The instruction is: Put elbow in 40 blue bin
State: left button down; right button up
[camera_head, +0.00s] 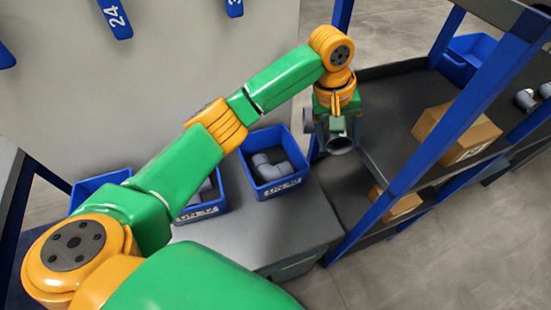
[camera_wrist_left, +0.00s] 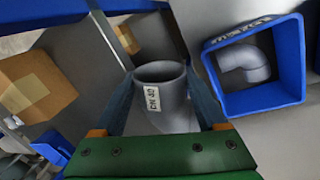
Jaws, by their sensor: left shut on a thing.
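My left gripper (camera_head: 338,128) is shut on a grey pipe elbow (camera_head: 341,146). In the left wrist view the elbow (camera_wrist_left: 170,110) sits between the two fingers, and a white label on it reads DN 40. A blue bin (camera_head: 281,188) stands on the grey bench, left of and below the gripper in the head view. In the wrist view this bin (camera_wrist_left: 293,60) is at the right and holds another grey elbow (camera_wrist_left: 245,62). The writing on the bin is too small to read. The held elbow is outside the bin. My right gripper is not in view.
Another blue bin (camera_head: 203,212) with grey parts stands left, partly behind my arm. A shelf rack with blue posts (camera_head: 440,130) is at the right. It carries cardboard boxes (camera_head: 457,133), a blue bin (camera_head: 465,60) and grey fittings (camera_head: 525,99). A pale panel stands behind the bench.

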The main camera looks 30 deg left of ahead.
pick_arm(q)
jog(key=shift+w+d+f, duration=0.1)
jog(key=shift+d+f, duration=0.3)
jog(key=s+a+f, duration=0.1)
jog(key=a+f, duration=0.1)
jog(key=a, duration=0.1)
jog(key=s+a+f, duration=0.2)
jog(key=a+f, duration=0.1)
jog(key=a, duration=0.1)
jog(key=s+a+f+p, duration=0.1)
jog(key=a+f, duration=0.1)
jog(key=a, duration=0.2)
jog(key=shift+s+a+f, duration=0.25)
jog(key=shift+f, duration=0.15)
jog(key=f, duration=0.1)
jog(key=a+f, duration=0.1)
jog(key=f, duration=0.2)
jog(key=shift+s+a+f, duration=0.15)
jog(key=shift+s+f, duration=0.15)
jog(key=shift+w+f, duration=0.1)
jog(key=shift+f, duration=0.1)
grip_release()
jog(key=shift+f, duration=0.1)
jog(key=p+v, duration=0.1)
jog(key=v, duration=1.1)
